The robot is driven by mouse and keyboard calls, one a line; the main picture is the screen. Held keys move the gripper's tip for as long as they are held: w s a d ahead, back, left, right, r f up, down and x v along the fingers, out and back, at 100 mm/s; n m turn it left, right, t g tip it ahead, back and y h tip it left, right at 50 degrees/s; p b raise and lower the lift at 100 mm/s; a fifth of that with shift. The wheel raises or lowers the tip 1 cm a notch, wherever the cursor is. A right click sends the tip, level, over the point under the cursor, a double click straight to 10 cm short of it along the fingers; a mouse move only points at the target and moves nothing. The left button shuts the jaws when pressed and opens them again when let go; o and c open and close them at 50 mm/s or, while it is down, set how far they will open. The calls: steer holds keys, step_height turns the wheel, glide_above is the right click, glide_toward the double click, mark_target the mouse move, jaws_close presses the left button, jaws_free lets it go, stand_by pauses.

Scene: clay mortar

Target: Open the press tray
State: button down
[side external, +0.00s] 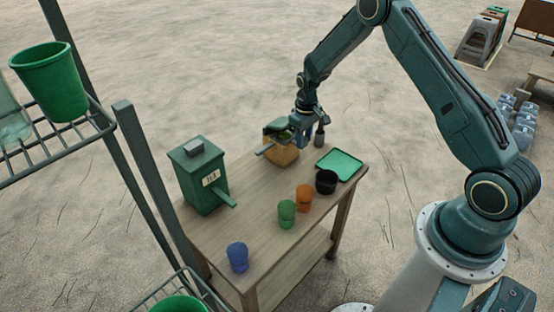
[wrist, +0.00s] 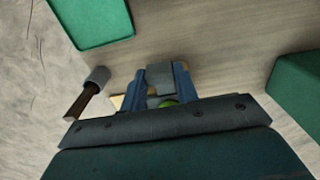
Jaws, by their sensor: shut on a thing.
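A small press-like unit with a tan wooden body (side external: 283,155) and a dark green top stands at the far end of the table, largely covered by my arm's end. A grey bar sticks out from it to the left. My gripper (side external: 297,137) is right at this unit. In the wrist view my gripper (wrist: 160,82) is shut on a small grey block-shaped part between its blue fingers. A bit of bright green and tan shows below the fingers. Which part of the unit the grey piece belongs to is hidden. I cannot tell whether any tray is open.
A green box with a label (side external: 196,180) and a protruding flap stands at the left. A green flat tray (side external: 339,164) lies right of my gripper. Black (side external: 326,182), orange (side external: 304,198), green (side external: 286,214) and blue (side external: 237,257) cups stand along the table's near side.

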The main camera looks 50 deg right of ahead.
steer(key=s, duration=0.6)
steer(key=shift+s, duration=0.15)
steer(key=c, duration=1)
jaws_free()
steer(key=shift+c, duration=0.2)
step_height(320, 180, up, 14)
